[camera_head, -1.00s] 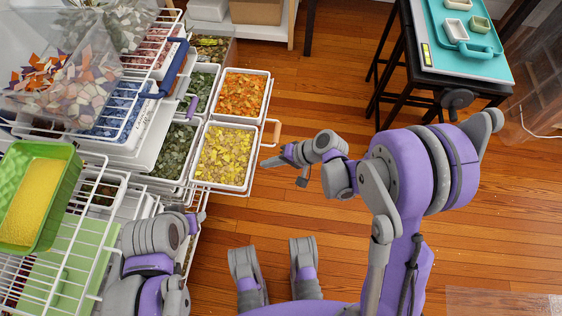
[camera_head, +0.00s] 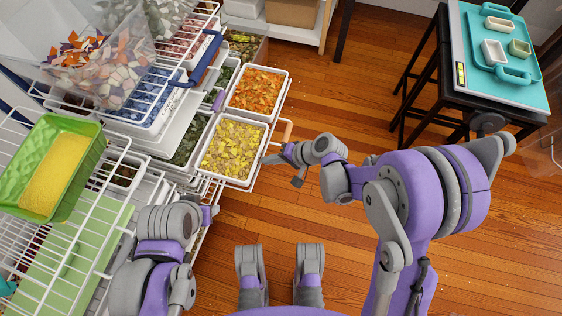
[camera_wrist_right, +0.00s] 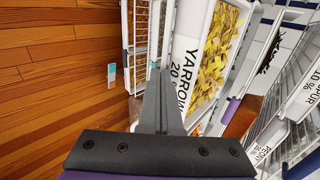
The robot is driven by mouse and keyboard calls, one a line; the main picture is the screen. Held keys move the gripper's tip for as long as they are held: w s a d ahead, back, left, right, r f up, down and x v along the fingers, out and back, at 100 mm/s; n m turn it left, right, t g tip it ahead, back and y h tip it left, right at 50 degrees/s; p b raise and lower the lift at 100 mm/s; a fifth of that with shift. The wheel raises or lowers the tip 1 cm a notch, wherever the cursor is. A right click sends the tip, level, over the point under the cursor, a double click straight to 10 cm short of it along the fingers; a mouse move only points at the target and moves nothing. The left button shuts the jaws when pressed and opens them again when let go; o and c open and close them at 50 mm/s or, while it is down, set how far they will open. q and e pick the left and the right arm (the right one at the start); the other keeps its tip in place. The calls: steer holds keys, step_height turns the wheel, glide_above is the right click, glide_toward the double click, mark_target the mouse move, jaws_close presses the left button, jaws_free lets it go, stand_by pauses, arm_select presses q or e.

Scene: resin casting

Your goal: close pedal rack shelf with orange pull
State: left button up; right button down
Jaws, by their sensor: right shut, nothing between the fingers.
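The wire shelf (camera_head: 222,183) with the orange pull (camera_head: 287,131) sticks out partway from the rack at left. It carries white trays of yellow petals (camera_head: 232,150), orange petals (camera_head: 257,92) and dark green leaves (camera_head: 190,140). My right gripper (camera_head: 270,158) is shut and empty, with its tips at the shelf's front edge beside the yellow tray, just below the pull. In the right wrist view, its fingers (camera_wrist_right: 158,78) point at the shelf front by the "YARROW" label (camera_wrist_right: 185,75); contact is unclear. My left gripper (camera_head: 209,214) is mostly hidden beside the rack.
Above the shelf, white wire shelves hold a clear bag of petals (camera_head: 100,75) and a bin of blue petals (camera_head: 150,100). A green tray (camera_head: 88,150) stands at left. A black-legged table (camera_head: 470,100) stands at back right. Wooden floor lies open between.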

mark_target(203, 142)
steer(key=w+a, duration=0.2)
steer(key=a, duration=0.5)
steer(key=w+a+b, duration=0.1)
steer(key=w+a, duration=0.1)
steer(key=a, duration=0.5)
steer(key=w+a, duration=0.3)
steer(key=a, duration=0.4)
steer(key=shift+a, duration=0.35)
arm_select(q)
steer(key=shift+w+f, duration=0.1)
steer(key=shift+f, duration=0.8)
arm_select(e)
steer(key=shift+d, duration=0.1)
